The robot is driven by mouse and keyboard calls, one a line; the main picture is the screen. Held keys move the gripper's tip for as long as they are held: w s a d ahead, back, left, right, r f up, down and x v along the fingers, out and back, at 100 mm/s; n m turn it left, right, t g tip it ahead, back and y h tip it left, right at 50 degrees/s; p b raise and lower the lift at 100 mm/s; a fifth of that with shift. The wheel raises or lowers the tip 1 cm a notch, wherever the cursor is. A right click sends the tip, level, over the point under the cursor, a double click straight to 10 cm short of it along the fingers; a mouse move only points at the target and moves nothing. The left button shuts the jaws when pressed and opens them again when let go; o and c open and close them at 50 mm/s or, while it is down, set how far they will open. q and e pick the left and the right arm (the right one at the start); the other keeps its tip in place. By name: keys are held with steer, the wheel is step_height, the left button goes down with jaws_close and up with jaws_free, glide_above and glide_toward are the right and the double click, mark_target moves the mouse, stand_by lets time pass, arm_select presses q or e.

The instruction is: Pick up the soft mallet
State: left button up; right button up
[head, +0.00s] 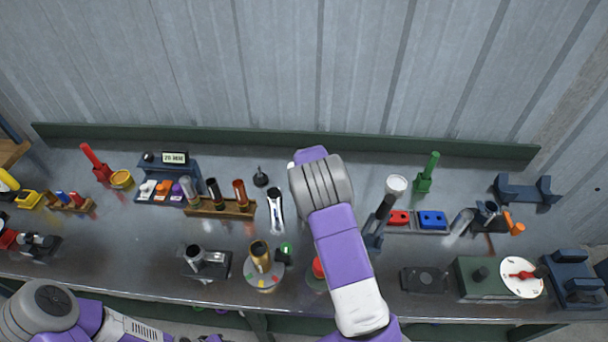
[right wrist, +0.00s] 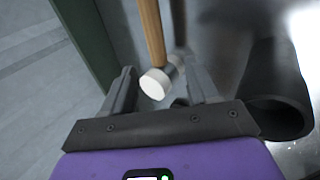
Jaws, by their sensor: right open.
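The soft mallet (right wrist: 155,84) shows in the right wrist view, with a wooden handle and a small head with a white round face. Its handle runs up out of the top of that view. My right gripper (right wrist: 160,76) is open, and the mallet's head appears between its two fingers, near the tips. I cannot tell whether a finger touches it. In the head view my right arm reaches to the middle of the bench and hides its gripper; I cannot make out the mallet there. My left arm is at the lower left, its gripper out of view.
A dark hollow cylinder (right wrist: 278,100) stands close beside the right finger. The green back rail (head: 240,137) runs along the bench (head: 330,300). A wooden rack (head: 222,208) of tubes, a blue display stand (head: 170,180) and a green-handled tool (head: 426,178) stand around my right arm.

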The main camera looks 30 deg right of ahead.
steer(key=shift+w+d+f, duration=0.2)
steer(key=shift+d+f, duration=0.85)
steer(key=shift+f, duration=0.2)
steer(key=x, duration=0.4)
steer(key=shift+w+d+r, duration=0.15)
steer(key=shift+d+r, duration=0.05)
steer(key=shift+d, duration=0.05)
steer(key=shift+w+d+f, duration=0.15)
steer(key=shift+w+f, duration=0.2)
steer(key=shift+f, duration=0.1)
steer(key=shift+c, duration=0.4)
steer(key=shift+r, duration=0.1)
jaws_close()
